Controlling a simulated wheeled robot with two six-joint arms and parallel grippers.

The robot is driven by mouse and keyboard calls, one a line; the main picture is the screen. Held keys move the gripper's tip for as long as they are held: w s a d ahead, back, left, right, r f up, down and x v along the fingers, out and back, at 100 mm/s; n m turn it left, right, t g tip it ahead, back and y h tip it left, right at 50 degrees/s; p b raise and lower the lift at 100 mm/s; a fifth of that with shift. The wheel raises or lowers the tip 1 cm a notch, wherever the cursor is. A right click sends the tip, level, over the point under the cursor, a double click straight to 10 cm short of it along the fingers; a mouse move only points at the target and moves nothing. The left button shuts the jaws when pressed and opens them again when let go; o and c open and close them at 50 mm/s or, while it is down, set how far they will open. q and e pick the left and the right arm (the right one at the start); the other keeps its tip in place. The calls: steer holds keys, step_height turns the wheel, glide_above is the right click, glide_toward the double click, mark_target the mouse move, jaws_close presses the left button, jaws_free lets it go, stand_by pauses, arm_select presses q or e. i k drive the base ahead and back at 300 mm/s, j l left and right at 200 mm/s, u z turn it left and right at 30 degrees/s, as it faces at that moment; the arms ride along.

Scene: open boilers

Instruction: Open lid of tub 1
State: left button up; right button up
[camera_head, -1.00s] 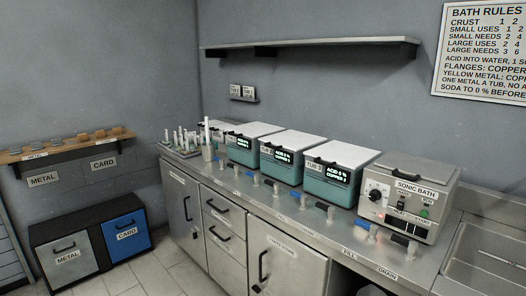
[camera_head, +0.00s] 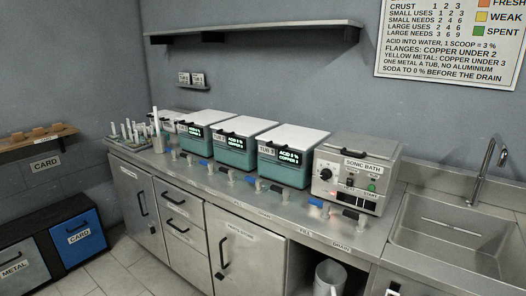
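Three teal tubs with white lids stand in a row on the steel counter in the head view. By the row's order, tub 1 (camera_head: 199,143) is the leftmost; its own label is too small to read surely. Its white lid (camera_head: 209,117) lies flat and shut, with a dark handle at the front edge. A dark display with green-white text is on its front. The middle tub (camera_head: 235,158) and the right tub, labelled TUB 3 (camera_head: 284,174), also have shut lids. Neither of my grippers is in view.
Blue and black valve handles (camera_head: 254,185) line the counter's front edge. A sonic bath (camera_head: 345,185) and a sink (camera_head: 450,235) are to the right. A rack of pale cylinders (camera_head: 130,132) is to the left. A shelf (camera_head: 255,32) hangs above the tubs.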

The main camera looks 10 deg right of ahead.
mark_target(208, 117)
steer(key=i+j+z, duration=0.2)
steer(key=z, duration=0.15)
steer(key=i+j+z, duration=0.2)
steer(key=z, duration=0.2)
steer(key=i+j+z, duration=0.15)
steer(key=j+z, duration=0.2)
